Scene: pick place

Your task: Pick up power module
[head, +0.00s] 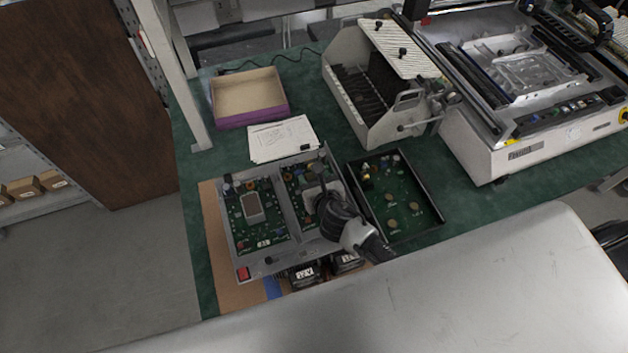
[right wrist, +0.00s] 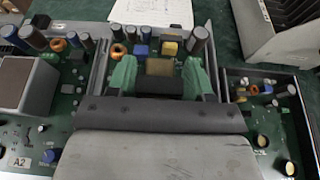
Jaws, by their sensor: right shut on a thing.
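My right gripper (head: 322,200) comes in from the lower right of the head view, over the right-hand board of the grey test fixture (head: 280,261). In the right wrist view, its two green fingertips (right wrist: 160,78) are shut on the sides of a power module (right wrist: 160,67), a small block with a tan-brown face. The gripper body hides the module's lower part, so I cannot tell whether it touches the board. A second, similar module (head: 252,207) sits upright on the left board; it also shows in the right wrist view (right wrist: 24,84). My left gripper is not in view.
A black tray (head: 437,214) with a green board lies right of the fixture. White papers (head: 283,139) and a purple-sided box (head: 250,97) are behind it. A rack (head: 375,125) and a large white machine (head: 535,150) stand at the right. Green mat is bare left of the papers.

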